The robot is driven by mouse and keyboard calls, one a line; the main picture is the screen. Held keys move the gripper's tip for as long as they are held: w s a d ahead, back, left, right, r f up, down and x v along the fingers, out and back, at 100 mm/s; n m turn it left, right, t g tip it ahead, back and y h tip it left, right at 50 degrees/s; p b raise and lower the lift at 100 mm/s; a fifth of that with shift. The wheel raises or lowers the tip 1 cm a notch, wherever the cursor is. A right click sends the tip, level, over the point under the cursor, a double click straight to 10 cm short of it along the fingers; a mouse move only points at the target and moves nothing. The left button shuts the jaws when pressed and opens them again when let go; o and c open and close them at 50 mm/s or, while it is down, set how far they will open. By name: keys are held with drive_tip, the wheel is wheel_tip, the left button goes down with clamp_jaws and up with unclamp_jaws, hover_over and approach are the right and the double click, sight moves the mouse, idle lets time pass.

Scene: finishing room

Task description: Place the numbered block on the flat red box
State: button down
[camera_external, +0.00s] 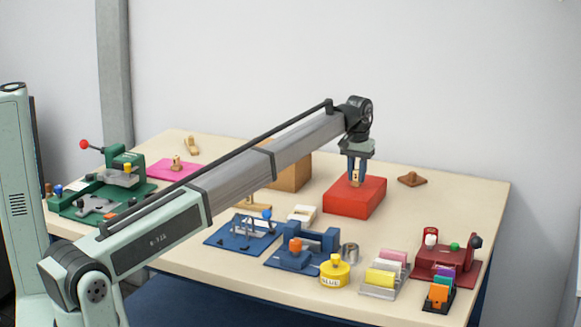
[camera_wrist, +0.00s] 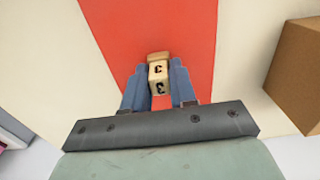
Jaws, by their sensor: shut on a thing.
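The numbered block (camera_wrist: 158,70) is a small wooden block with a dark numeral on its faces. It also shows in the external view (camera_external: 354,178), between the fingers of my gripper (camera_external: 356,176). In the wrist view my gripper (camera_wrist: 158,88) has its two blue fingers shut on the block's sides. The flat red box (camera_external: 352,201) lies on the table at right of centre, and its top (camera_wrist: 190,25) fills the middle of the wrist view. The block is over the red top, at or very near its surface; I cannot tell whether it touches.
A tan cardboard-coloured box (camera_external: 289,172) stands just left of the red box. A brown wooden piece (camera_external: 412,179) lies to its right. A yellow glue pot (camera_external: 334,273), blue fixtures (camera_external: 300,249) and a coloured rack (camera_external: 385,277) stand in front. Bare table lies behind the red box.

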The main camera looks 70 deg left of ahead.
sight(357, 170)
drive_tip(key=shift+f, duration=0.15)
drive_tip(key=c, duration=0.9)
unclamp_jaws()
wheel_tip(357, 170, up, 12)
drive_tip(key=shift+r, duration=0.2)
